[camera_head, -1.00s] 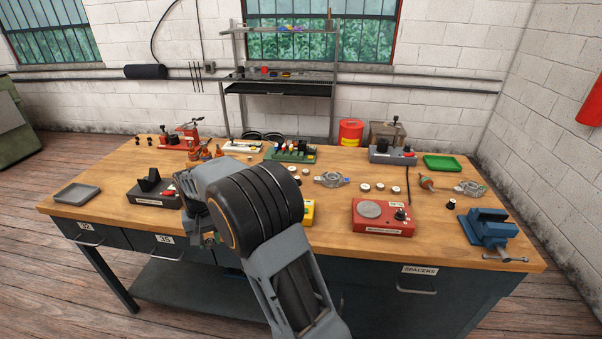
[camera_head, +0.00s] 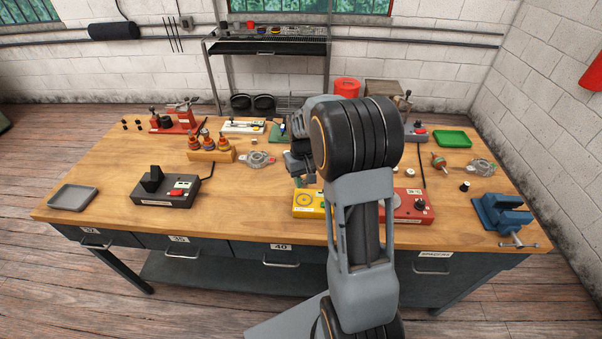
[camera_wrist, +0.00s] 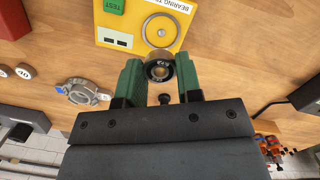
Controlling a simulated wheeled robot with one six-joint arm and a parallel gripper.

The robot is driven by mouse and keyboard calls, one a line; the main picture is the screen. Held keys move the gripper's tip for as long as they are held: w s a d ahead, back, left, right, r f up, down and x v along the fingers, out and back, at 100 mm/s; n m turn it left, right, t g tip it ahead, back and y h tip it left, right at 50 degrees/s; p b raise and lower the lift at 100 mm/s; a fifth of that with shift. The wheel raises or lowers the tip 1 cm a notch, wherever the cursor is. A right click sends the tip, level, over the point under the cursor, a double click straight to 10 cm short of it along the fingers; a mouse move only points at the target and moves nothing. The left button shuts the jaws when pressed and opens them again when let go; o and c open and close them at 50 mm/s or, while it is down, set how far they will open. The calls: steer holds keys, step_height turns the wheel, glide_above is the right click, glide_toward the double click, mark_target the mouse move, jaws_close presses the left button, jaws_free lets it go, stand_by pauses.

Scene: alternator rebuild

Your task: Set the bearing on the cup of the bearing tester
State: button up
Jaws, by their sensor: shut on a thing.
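The yellow bearing tester (camera_head: 310,212) sits near the front of the bench, left of the red device. In the wrist view the tester (camera_wrist: 127,30) shows its round cup (camera_wrist: 160,30), a green TEST button and a small display. My gripper (camera_wrist: 158,72) has its green fingers shut on a small metal ring bearing (camera_wrist: 158,70), held near the tester's edge, short of the cup in that view. In the head view my gripper (camera_head: 298,181) is over the bench just behind the tester; the bearing is not clearly visible there.
A red device (camera_head: 408,206) is partly hidden behind my arm. A black device (camera_head: 165,190), a grey tray (camera_head: 73,197) and a wooden block of orange-topped bottles (camera_head: 211,156) stand to the left. A blue vise (camera_head: 502,212) is at the right. Bench between black device and tester is clear.

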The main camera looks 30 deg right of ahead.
mark_target(304, 200)
steer(key=shift+f+b, duration=1.8)
steer(key=shift+f, duration=0.65)
steer(key=shift+f, duration=0.35)
steer(key=shift+f+b, duration=0.65)
stand_by(0.5)
steer(key=o, duration=1)
steer(key=shift+r, duration=0.15)
steer(key=shift+s+r+p, duration=0.1)
steer(key=shift+r+p, duration=2.95)
steer(key=shift+r, duration=0.85)
